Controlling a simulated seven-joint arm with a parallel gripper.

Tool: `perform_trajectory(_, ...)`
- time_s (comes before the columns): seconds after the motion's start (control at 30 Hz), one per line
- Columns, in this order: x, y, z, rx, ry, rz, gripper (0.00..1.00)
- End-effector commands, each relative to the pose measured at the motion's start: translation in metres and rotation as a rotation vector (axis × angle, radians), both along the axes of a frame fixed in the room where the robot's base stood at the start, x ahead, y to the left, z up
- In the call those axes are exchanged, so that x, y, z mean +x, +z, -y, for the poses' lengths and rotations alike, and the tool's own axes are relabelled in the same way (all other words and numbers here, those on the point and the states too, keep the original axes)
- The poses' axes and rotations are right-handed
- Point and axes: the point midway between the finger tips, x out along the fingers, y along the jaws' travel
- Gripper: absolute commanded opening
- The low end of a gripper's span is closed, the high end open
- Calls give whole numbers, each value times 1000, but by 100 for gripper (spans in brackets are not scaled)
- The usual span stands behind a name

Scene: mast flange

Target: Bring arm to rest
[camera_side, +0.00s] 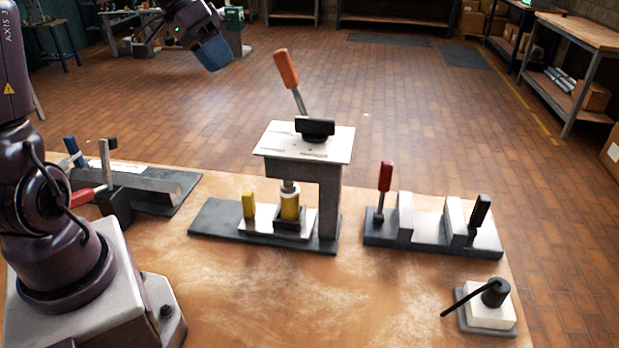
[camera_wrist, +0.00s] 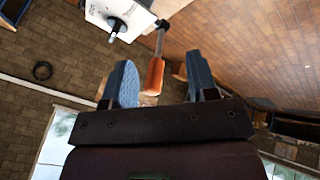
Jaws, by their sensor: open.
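My gripper (camera_side: 213,54) is raised above the back of the bench, left of the press, near the top of the side view. In the wrist view its two blue-grey fingers (camera_wrist: 160,58) are spread apart with nothing held. The press's orange lever handle (camera_side: 286,68) stands up, leaning left, to the right of my gripper and apart from it in the side view. In the wrist view the orange handle (camera_wrist: 155,75) shows between the fingers, beyond them. The press's white top plate (camera_side: 280,140) carries a black block. A yellow cylinder (camera_side: 290,206) sits in a black holder under it.
On the wooden bench (camera_side: 240,290), a red-handled fixture (camera_side: 384,178) stands right of the press. A white block with a black lever (camera_side: 490,310) is at front right. A grey clamp fixture (camera_side: 160,195) is at left. Open floor lies behind the bench.

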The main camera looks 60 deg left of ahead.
Motion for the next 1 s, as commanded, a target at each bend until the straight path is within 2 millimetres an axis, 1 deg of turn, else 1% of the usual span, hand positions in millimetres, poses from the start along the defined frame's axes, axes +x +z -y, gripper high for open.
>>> perform_trajectory(0.03, -10, 0, 21, 34, 55, -74, 53)
perform_trajectory(0.07, -17, -1, 33, 57, 96, -115, 53)
perform_trajectory(0.1, -27, -2, 48, 95, 149, -161, 53)
perform_trajectory(0.2, -52, -2, 84, 196, 253, -209, 53)
perform_trajectory(0.3, -77, -1, 114, 286, 302, -186, 53)
perform_trajectory(0.37, -91, -1, 130, 328, 301, -146, 53)
perform_trajectory(0.4, -99, -1, 139, 352, 286, -116, 53)
perform_trajectory(0.5, -115, 0, 159, 399, 201, -34, 53)
perform_trajectory(0.6, -125, 5, 177, 408, 117, 35, 53)
perform_trajectory(0.7, -126, 13, 187, 403, 72, 84, 53)
perform_trajectory(0.8, -126, 13, 191, 402, 53, 90, 53)
perform_trajectory(1.0, -126, 13, 191, 402, 53, 88, 53)
